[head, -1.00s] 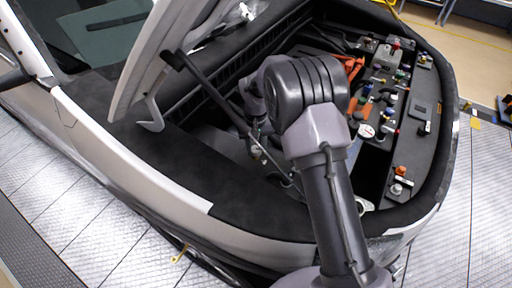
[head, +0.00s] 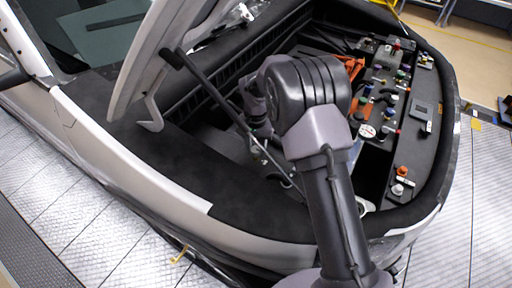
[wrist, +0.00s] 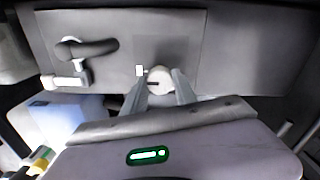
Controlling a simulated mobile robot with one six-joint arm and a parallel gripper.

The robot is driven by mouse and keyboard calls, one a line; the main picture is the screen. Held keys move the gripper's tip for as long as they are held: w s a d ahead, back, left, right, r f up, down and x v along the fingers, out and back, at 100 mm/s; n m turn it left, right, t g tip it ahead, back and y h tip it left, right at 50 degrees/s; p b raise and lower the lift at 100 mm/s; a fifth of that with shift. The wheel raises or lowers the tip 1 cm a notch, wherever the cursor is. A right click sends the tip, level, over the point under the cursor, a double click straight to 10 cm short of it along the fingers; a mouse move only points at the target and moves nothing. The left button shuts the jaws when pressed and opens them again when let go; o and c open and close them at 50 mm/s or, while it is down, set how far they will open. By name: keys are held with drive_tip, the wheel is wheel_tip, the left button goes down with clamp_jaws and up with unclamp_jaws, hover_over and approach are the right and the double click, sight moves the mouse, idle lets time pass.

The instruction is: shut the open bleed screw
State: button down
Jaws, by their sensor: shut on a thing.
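The bleed screw (wrist: 160,79) is a pale round head with a dark slot, on a grey panel in the wrist view. My gripper (wrist: 161,86) has one finger on each side of it and is shut on it. A small white tag (wrist: 140,71) sits just left of the screw. In the head view my arm covers the screw, and the fingers cannot be made out.
A dark elbow hose (wrist: 88,48) with a white fitting (wrist: 66,81) and a pale blue container (wrist: 58,117) lie left of my gripper. In the head view a slanting hood strut (head: 215,92) passes close to my arm. Coloured caps (head: 402,171) line the right side.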

sight(256, 149)
drive_tip(key=c, duration=1)
unclamp_jaws()
drive_tip(key=shift+r, duration=0.1)
wheel_tip(256, 149, up, 17)
drive_tip(key=p, duration=0.5)
drive_tip(key=shift+r, duration=0.15)
